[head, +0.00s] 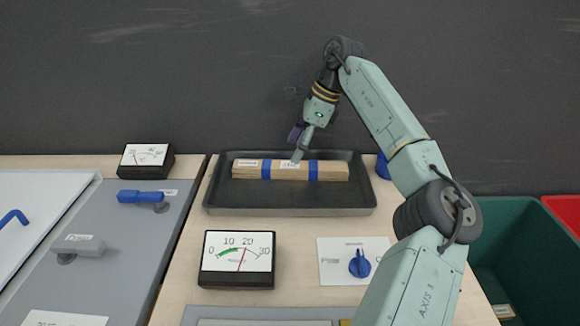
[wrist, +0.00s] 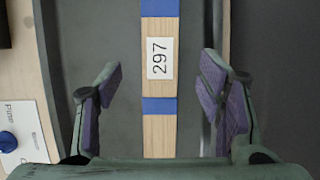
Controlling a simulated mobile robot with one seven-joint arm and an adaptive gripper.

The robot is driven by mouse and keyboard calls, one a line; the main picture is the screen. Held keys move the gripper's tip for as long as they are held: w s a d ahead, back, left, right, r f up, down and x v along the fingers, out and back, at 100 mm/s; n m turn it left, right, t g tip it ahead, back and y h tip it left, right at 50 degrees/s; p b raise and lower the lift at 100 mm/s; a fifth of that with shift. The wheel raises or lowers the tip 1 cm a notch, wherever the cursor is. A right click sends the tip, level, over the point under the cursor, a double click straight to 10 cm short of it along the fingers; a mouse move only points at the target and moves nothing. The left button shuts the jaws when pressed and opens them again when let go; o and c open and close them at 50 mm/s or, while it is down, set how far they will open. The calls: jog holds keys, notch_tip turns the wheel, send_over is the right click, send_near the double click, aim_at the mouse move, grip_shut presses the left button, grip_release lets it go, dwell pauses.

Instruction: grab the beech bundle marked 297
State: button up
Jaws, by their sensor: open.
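The beech bundle (head: 332,170) lies lengthwise across the black tray (head: 290,209), with two blue bands around it. In the wrist view the bundle (wrist: 159,130) runs up the middle, and its white label reads 297. My gripper (head: 299,150) is over the bundle in the head view, pointing down. In the wrist view my gripper (wrist: 163,90) is open, with one purple-padded finger on each side of the bundle and a gap on both sides. Neither finger touches the wood there. The height of the fingertips above the tray floor is hard to tell.
A large dial meter (head: 237,260) and a blue knob (head: 360,263) on a white plate stand in front of the tray. A smaller meter (head: 146,161) and a blue lever (head: 141,197) are at left. A green bin (head: 512,250) is at right. A dark wall rises behind.

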aim_at(290, 165)
jog(key=shift+p+x, duration=1.15)
jog(key=shift+x, duration=2)
jog(key=shift+d+f, duration=0.1)
jog(key=shift+d, duration=0.05)
jog(key=shift+c, duration=0.2)
grip_shut()
